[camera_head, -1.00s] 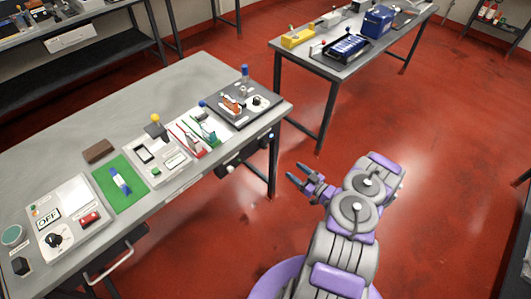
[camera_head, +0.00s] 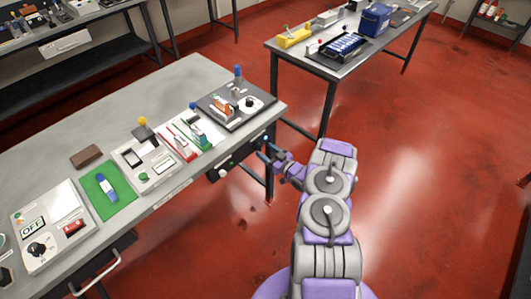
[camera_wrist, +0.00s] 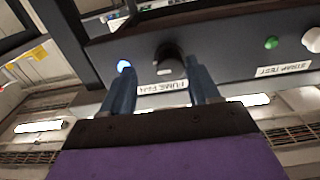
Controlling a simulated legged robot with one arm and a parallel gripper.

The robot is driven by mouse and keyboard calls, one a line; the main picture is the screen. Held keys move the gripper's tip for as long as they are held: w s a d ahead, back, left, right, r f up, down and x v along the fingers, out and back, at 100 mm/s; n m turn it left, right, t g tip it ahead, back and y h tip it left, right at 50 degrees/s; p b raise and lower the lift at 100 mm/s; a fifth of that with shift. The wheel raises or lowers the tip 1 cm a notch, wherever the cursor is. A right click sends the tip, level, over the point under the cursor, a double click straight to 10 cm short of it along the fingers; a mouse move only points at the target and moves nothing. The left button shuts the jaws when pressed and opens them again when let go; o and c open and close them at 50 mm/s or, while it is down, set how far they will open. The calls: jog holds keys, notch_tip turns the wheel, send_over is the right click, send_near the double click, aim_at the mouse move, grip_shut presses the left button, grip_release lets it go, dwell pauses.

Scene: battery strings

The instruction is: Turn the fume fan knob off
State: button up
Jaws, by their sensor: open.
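The fume fan knob (camera_wrist: 168,60) is a dark round knob on a black panel (camera_wrist: 225,50) in the wrist view. Its label (camera_wrist: 163,87) appears upside down and partly covered by a finger. A lit blue lamp (camera_wrist: 124,66) is beside the knob. My gripper (camera_wrist: 160,76) is open, with its two blue fingers on either side of the knob as seen from the wrist; I cannot tell whether they touch it. In the head view my gripper (camera_head: 266,153) is at the right end of the panel (camera_head: 238,157) under the table edge; the fume fan knob is not clear there.
A green button (camera_wrist: 271,43) and a white knob (camera_wrist: 312,40) labelled STRAP TEST share the panel. The grey table (camera_head: 60,147) above holds several devices, including a box with an OFF display (camera_head: 33,227). Red floor (camera_head: 420,200) is clear to the right.

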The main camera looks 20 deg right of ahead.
jog(key=shift+w+a+r, duration=0.1)
jog(key=shift+w+a, duration=0.2)
jog(key=shift+a, duration=0.25)
jog(key=shift+a+r, duration=0.1)
jog(key=shift+a, duration=0.55)
jog(key=shift+c, duration=1.1)
jog(key=shift+d, duration=0.75)
jog(key=c, duration=0.4)
jog(key=shift+a, duration=0.35)
jog(key=c, duration=0.4)
